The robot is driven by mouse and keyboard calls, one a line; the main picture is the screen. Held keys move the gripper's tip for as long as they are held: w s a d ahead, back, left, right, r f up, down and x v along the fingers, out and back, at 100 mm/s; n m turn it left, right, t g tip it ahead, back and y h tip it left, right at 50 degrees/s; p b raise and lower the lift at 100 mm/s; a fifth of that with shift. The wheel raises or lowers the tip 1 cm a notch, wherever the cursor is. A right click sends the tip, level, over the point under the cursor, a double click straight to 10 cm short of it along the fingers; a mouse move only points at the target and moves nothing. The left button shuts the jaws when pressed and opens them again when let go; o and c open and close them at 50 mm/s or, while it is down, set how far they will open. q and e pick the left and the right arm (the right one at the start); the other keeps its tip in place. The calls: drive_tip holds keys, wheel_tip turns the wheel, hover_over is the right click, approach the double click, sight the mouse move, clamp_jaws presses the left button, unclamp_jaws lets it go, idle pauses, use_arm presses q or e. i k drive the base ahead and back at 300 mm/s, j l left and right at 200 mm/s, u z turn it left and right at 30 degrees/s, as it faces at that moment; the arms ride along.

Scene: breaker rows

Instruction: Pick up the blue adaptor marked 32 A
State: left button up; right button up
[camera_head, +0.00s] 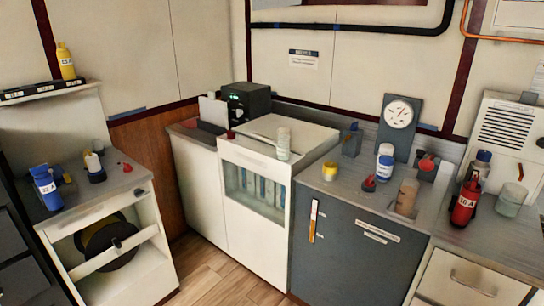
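A blue adaptor (46,188) with a white label stands upright on the left counter, close to its front left edge. The marking on its label is too small to read surely. A red adaptor (466,201) with a label that looks like 16 A stands on the right counter. A yellow adaptor (66,61) with a white label stands on the upper left shelf. Neither of my grippers is in view.
Wooden floor (215,268) is clear between the cabinets.

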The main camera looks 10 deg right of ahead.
sight(46, 186)
drive_tip(key=i+u, duration=0.15)
drive_tip(key=u, duration=0.25)
drive_tip(key=i+u, duration=0.2)
drive_tip(key=u, duration=0.15)
drive_tip(key=i+u, duration=0.15)
drive_tip(key=u, duration=0.25)
